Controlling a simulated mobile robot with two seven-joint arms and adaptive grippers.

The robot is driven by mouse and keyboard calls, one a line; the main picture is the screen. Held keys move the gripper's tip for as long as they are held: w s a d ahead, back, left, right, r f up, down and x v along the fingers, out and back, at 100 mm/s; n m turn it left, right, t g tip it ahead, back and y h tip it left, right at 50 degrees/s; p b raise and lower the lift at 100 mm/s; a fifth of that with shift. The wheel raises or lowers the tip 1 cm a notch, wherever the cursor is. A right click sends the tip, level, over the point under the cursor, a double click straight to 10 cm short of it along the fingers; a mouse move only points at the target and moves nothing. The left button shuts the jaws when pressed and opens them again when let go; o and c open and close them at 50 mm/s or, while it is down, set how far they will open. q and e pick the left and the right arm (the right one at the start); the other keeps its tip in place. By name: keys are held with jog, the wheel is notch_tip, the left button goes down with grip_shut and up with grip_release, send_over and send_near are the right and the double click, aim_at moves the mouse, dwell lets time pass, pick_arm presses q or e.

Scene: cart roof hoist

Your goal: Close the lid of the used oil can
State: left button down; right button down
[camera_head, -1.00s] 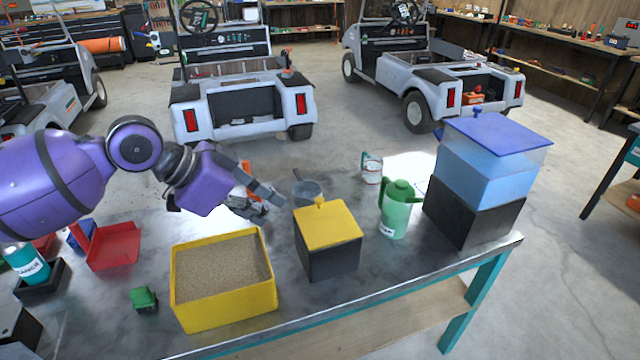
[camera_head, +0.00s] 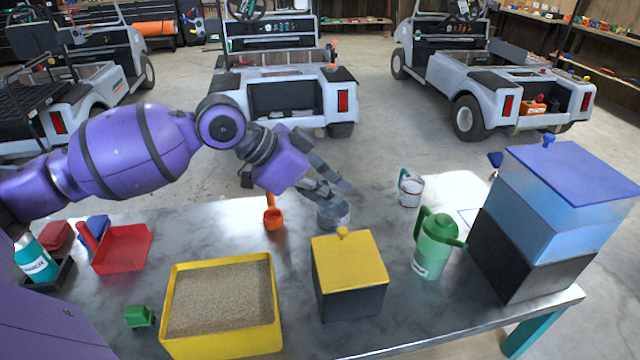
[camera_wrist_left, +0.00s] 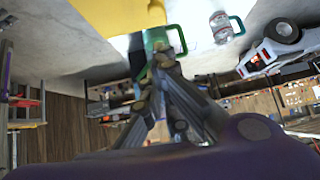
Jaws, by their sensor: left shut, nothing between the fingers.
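The used oil can appears to be the dark square box (camera_head: 350,302) with a yellow lid (camera_head: 350,262) and a small knob, near the table's front middle. The lid lies flat over the top in the head view; whether it is fully seated I cannot tell. My left gripper (camera_head: 342,192) is shut and empty, above and behind the can and apart from it. In the left wrist view the shut fingertips (camera_wrist_left: 160,55) show below a yellow surface (camera_wrist_left: 115,12), likely the lid. My right gripper is not in view.
A yellow sand box (camera_head: 222,345) stands left of the can, a green jug (camera_head: 436,245) right of it, and a blue-topped tank (camera_head: 550,225) farther right. A grey bowl (camera_head: 333,217) and an orange cup (camera_head: 273,217) sit behind. A red dustpan (camera_head: 122,248) lies left.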

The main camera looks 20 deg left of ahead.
aim_at(343, 232)
pick_arm(q)
jog(key=x, duration=0.4)
jog(key=shift+w+f, duration=0.1)
jog(key=shift+w, duration=0.2)
notch_tip(343, 232, down, 2)
jog(key=shift+f, duration=0.9)
jog(key=shift+w+f, duration=0.1)
jog(key=shift+f, duration=0.1)
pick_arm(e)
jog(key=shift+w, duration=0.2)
